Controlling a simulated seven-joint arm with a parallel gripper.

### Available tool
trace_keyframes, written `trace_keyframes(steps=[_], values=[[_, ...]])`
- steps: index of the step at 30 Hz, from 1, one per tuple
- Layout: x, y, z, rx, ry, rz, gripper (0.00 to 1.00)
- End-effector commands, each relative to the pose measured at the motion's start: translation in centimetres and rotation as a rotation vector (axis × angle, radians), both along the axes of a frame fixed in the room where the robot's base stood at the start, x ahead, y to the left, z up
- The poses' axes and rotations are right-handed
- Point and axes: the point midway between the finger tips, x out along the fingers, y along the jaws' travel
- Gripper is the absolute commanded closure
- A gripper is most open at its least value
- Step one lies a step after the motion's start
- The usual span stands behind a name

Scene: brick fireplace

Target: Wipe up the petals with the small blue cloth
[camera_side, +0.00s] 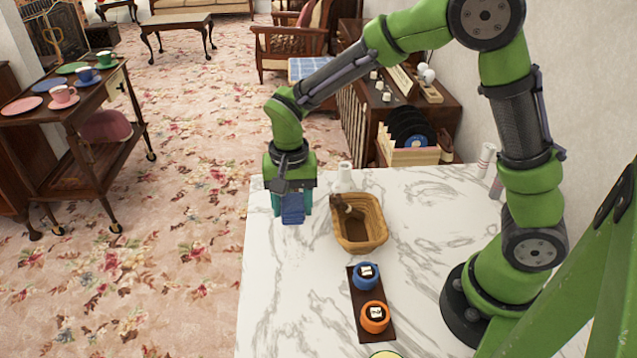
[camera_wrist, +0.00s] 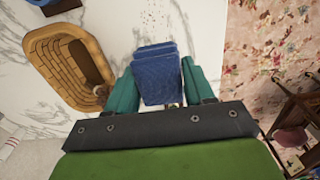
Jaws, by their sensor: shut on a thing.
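My gripper (camera_side: 292,203) is shut on the small blue cloth (camera_side: 293,212), which looks like a folded pad. It is near the left edge of the marble table, left of the basket. In the wrist view the cloth (camera_wrist: 157,75) sits between the two teal fingers. The petals (camera_wrist: 153,17) show in the wrist view as tiny dark specks on the marble just beyond the cloth. I cannot make them out in the side view. Whether the cloth touches the table is unclear.
A wicker basket (camera_side: 376,226) with something brown inside stands right of my gripper. A white object (camera_side: 344,176) is behind it. A dark tray (camera_side: 361,325) holds a blue pot (camera_side: 365,277) and an orange pot (camera_side: 375,317). The table's front-left marble (camera_side: 290,290) is clear.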

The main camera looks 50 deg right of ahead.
Motion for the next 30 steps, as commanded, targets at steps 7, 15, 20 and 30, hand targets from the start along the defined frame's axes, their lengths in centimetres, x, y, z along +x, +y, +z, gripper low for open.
trace_keyframes(steps=[7, 15, 20, 30], values=[[0.0, 0.0, 0.1, -0.001, 0.001, 0.0, 0.76], [0.0, 0.0, 0.1, -0.001, 0.001, 0.0, 0.76], [0.0, 0.0, 0.0, -0.001, 0.0, 0.002, 0.76], [-0.1, 0.0, -1.5, -0.001, 0.003, 0.001, 0.76]])
